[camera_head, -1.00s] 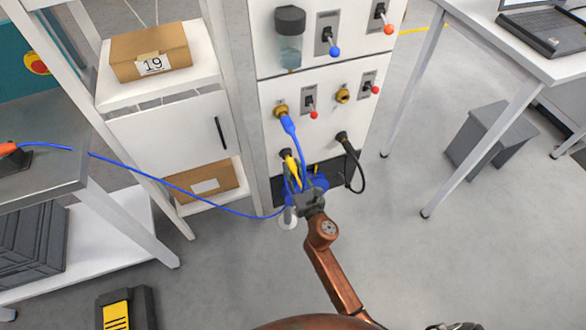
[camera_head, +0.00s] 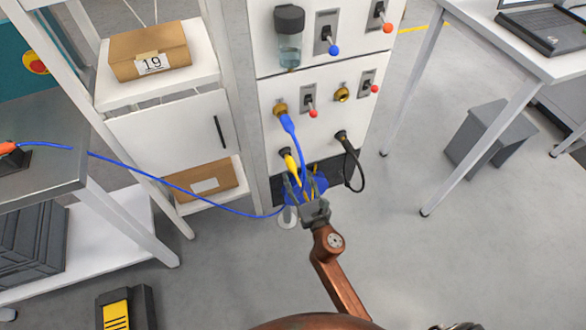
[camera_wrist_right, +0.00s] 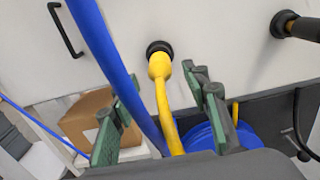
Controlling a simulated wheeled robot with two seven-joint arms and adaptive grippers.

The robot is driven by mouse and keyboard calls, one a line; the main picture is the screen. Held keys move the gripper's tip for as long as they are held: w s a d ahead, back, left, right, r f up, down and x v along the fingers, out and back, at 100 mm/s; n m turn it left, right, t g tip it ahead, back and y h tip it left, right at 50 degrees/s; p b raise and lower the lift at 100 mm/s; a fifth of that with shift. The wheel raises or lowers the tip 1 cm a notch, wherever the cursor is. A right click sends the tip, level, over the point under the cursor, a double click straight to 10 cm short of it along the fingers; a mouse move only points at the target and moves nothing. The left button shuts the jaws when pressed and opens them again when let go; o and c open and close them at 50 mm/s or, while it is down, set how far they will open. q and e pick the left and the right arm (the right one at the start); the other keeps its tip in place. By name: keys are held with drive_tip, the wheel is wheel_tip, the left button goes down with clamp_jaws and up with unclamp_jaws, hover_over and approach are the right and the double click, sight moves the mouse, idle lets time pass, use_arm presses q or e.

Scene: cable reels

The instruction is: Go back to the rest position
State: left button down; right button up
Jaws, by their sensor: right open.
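My right gripper (camera_head: 302,182) is open, in front of the lower part of the white panel (camera_head: 325,115). The yellow plug (camera_head: 291,164) sits in the lower left socket, and its cable runs down between my open fingers. In the right wrist view, the gripper (camera_wrist_right: 162,80) has its two green-padded fingers apart, with the yellow plug (camera_wrist_right: 160,66) ahead between them. The blue cable (camera_head: 297,146) hangs from the upper left brass socket, close to the fingers. The blue reel (camera_head: 320,186) is partly hidden behind the gripper. My left gripper is not in view.
A black cable (camera_head: 361,171) loops from the lower right socket. A blue cable (camera_head: 175,184) stretches left to the grey table (camera_head: 60,178). A shelf with boxes (camera_head: 150,50) stands left of the panel.

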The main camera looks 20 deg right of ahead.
drive_tip(key=s, duration=0.7)
drive_tip(key=shift+s+d, duration=0.15)
drive_tip(key=shift+s, duration=0.05)
